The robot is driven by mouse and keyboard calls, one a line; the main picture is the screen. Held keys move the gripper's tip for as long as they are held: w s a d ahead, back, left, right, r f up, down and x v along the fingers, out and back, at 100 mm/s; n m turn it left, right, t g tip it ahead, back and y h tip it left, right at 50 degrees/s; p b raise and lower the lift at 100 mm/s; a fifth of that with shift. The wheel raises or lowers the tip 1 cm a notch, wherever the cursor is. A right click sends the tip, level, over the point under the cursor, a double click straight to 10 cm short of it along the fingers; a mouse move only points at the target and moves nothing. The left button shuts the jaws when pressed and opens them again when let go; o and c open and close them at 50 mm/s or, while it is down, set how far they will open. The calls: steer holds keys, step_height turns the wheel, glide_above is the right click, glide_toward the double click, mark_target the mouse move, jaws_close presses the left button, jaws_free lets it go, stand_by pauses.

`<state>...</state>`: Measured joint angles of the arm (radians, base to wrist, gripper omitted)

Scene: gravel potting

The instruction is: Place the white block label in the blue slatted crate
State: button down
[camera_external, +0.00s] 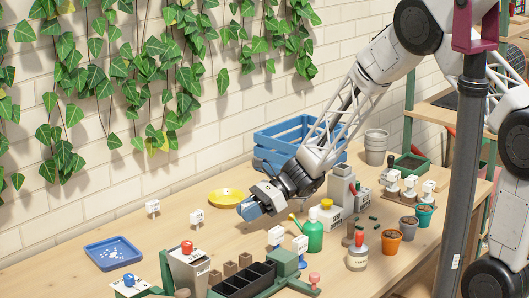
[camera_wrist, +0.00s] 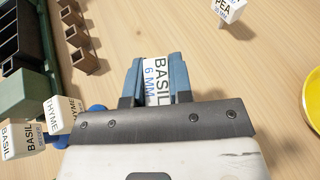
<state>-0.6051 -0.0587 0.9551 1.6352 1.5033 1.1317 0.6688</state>
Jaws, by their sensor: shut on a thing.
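My gripper (camera_external: 249,209) hangs above the middle of the table, its blue fingers pointing down and left. In the wrist view my gripper (camera_wrist: 157,72) is shut on a white block label (camera_wrist: 158,80) printed "BASIL 6 MM", held between the two blue fingers. I cannot make out the held label in the external view. The blue slatted crate (camera_external: 283,131) stands at the back of the table near the wall, behind my gripper and partly hidden by my arm. The crate's inside is not clearly visible.
White label blocks stand at left (camera_external: 152,207), with a "PEA" one (camera_wrist: 229,9) in the wrist view. A yellow saucer (camera_external: 227,196), blue tray (camera_external: 96,254), green bottle (camera_external: 312,236) and black planter (camera_external: 238,282) surround my gripper.

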mark_target(248, 237)
steer(key=shift+f, duration=0.1)
steer(key=shift+f, duration=1.9)
steer(key=shift+f, duration=0.1)
steer(key=c, duration=1)
jaws_free()
